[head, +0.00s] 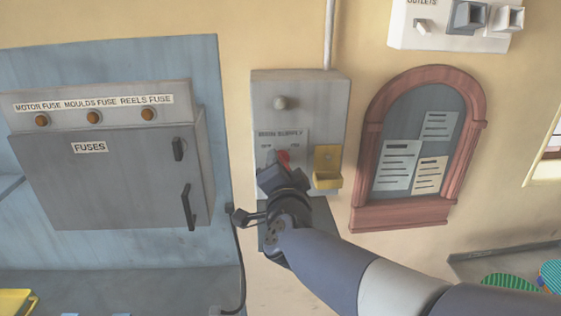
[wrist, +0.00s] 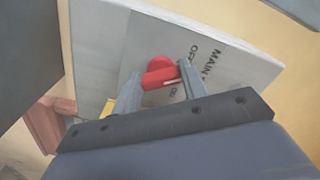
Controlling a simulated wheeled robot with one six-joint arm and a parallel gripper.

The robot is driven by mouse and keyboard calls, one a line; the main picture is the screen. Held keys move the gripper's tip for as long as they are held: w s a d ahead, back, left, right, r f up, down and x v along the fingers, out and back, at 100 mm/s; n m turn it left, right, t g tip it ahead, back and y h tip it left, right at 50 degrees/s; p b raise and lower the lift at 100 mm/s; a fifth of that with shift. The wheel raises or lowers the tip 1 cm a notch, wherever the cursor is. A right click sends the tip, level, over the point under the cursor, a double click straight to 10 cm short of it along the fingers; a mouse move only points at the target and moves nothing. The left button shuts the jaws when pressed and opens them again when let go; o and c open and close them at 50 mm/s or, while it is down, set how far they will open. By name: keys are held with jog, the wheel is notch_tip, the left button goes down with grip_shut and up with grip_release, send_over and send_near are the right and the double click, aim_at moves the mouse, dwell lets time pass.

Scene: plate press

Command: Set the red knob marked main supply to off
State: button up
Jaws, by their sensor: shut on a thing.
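The red knob (head: 283,158) sits on the grey main supply box (head: 325,110), under the lettering MAIN SUPPLY with two small words beneath it. In the head view it is mostly hidden behind my gripper (head: 268,176). In the wrist view the red knob (wrist: 158,68) has a round body and a bar. My gripper (wrist: 162,79) is shut on that bar, one finger on each side. A pale line on the bar shows close to the word ON. The word OFF stands farther up the plate. The exact knob setting is hard to tell.
A yellow holder (head: 327,170) is fixed to the box just right of the knob. A grey fuse cabinet (head: 110,165) with a protruding handle (head: 187,206) stands left. A dark cable (head: 238,265) hangs between. A framed notice board (head: 415,150) is at right.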

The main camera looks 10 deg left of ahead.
jog(key=shift+f+n+p, duration=0.1)
jog(key=shift+n+p, duration=0.25)
jog(key=shift+n, duration=0.65)
jog(key=o, duration=1)
jog(key=shift+s, duration=0.1)
jog(key=v, duration=1)
jog(key=shift+s+d, duration=0.1)
jog(key=shift+s, duration=0.2)
